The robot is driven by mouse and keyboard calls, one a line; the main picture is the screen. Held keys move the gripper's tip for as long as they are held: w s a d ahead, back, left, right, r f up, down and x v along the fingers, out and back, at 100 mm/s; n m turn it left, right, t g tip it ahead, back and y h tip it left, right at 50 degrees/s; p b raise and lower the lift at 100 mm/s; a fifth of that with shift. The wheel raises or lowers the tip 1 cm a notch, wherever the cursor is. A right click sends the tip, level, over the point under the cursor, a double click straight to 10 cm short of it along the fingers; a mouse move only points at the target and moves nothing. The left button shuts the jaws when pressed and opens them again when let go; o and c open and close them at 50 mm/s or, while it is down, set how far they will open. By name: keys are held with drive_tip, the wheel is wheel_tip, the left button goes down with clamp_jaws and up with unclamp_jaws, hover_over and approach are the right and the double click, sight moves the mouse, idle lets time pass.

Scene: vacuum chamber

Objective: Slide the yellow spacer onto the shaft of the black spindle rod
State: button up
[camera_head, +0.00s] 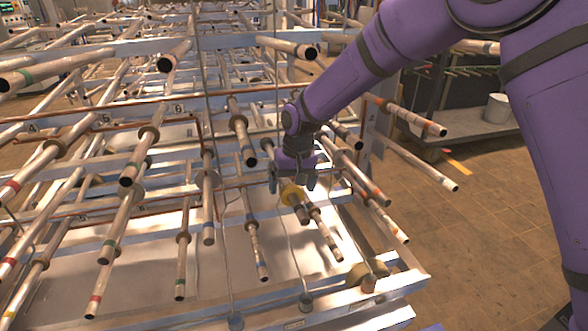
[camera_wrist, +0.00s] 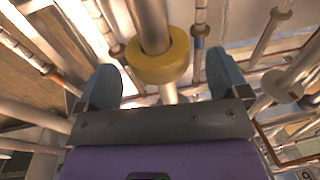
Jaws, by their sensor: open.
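The yellow spacer (camera_head: 291,195) is a thick ring around a rod, just below my gripper (camera_head: 292,181). In the wrist view, the yellow spacer (camera_wrist: 160,71) sits between the two spread fingers of my gripper (camera_wrist: 159,62), with a visible gap on both sides. A rod (camera_wrist: 150,22) passes through the ring and shows again beyond it. In the head view the rod's dark end (camera_head: 302,215) sticks out past the ring. The rod looks metallic brown and grey here; I cannot tell whether it is the black spindle rod.
Many rods with collars and coloured bands jut from the rack around my gripper, such as one at left (camera_head: 243,140) and one at right (camera_head: 325,235). Thin vertical rods hang close by. A tan round piece (camera_head: 367,274) is at the lower right. Open floor (camera_head: 480,260) lies right.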

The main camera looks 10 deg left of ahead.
drive_tip(key=shift+s+a+f, duration=0.1)
drive_tip(key=shift+a+f, duration=0.05)
drive_tip(key=shift+f, duration=1.3)
drive_tip(key=c, duration=1.1)
drive_tip(key=shift+w+a+f, duration=0.15)
drive_tip(key=shift+w+a, duration=0.6)
drive_tip(key=shift+w, duration=0.75)
drive_tip(key=shift+w+a+f, duration=0.1)
drive_tip(key=shift+w+a, duration=0.6)
drive_tip(key=shift+w, duration=0.75)
drive_tip(key=shift+w+a+f, duration=0.15)
drive_tip(key=shift+w+a, duration=0.6)
drive_tip(key=shift+w, duration=0.75)
drive_tip(key=shift+w, duration=0.15)
drive_tip(key=shift+w+a, duration=0.1)
drive_tip(key=shift+w, duration=0.05)
drive_tip(key=o, duration=1.1)
drive_tip(key=r, duration=0.7)
drive_tip(key=d+r, duration=0.1)
drive_tip(key=r, duration=0.2)
drive_tip(key=shift+w+d+r, duration=0.1)
drive_tip(key=shift+w+r, duration=0.2)
drive_tip(key=shift+w, duration=0.05)
